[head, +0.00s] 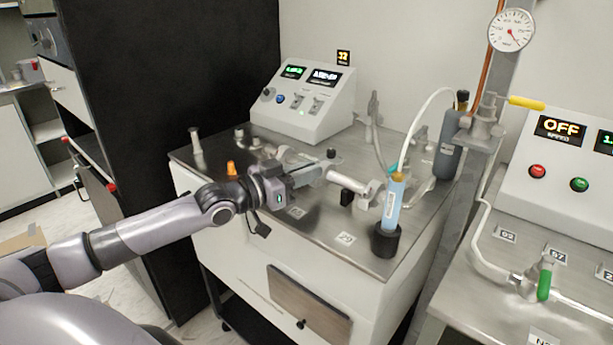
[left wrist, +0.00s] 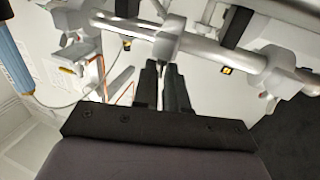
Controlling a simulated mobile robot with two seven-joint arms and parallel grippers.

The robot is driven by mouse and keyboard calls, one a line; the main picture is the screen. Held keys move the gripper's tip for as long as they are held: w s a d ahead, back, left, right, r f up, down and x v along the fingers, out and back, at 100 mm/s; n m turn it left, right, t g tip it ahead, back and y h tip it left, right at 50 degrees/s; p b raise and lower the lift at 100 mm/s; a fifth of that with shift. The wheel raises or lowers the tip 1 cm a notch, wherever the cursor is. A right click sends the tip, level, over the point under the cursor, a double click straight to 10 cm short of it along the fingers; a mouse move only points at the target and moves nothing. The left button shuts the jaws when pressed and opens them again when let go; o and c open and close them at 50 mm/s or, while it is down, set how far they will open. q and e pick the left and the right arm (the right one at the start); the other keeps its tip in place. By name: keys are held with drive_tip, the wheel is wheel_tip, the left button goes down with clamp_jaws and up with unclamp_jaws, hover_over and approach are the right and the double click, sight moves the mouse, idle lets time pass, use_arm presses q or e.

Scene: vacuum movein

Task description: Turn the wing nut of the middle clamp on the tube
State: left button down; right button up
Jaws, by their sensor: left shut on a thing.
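A grey metal tube (head: 345,179) runs over the steel bench top. In the left wrist view the tube (left wrist: 205,48) crosses the top of the picture, with a clamp collar (left wrist: 167,46) in front of the fingers and another clamp (left wrist: 270,66) to the right. My left gripper (head: 312,168) reaches the tube from the left. In the left wrist view its two dark fingers (left wrist: 163,68) point at the nearer collar and are shut on a small part there, apparently the wing nut, mostly hidden between them. My right gripper is not in view.
A blue cylinder (head: 393,205) in a black holder (head: 385,241) stands at the bench front, right of the tube. An orange cone-shaped piece (head: 232,168) stands behind my arm. A control box (head: 310,98) stands at the back. A steel post (head: 478,160) rises to the right.

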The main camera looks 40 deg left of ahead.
use_arm(q)
drive_tip(key=shift+r, duration=0.1)
drive_tip(key=c, duration=1.2)
unclamp_jaws()
drive_tip(key=shift+d, duration=0.1)
drive_tip(key=shift+o, duration=0.2)
drive_tip(key=shift+s, duration=0.15)
drive_tip(key=shift+s+a, duration=0.35)
drive_tip(key=shift+s, duration=0.15)
drive_tip(key=shift+v, duration=2.9)
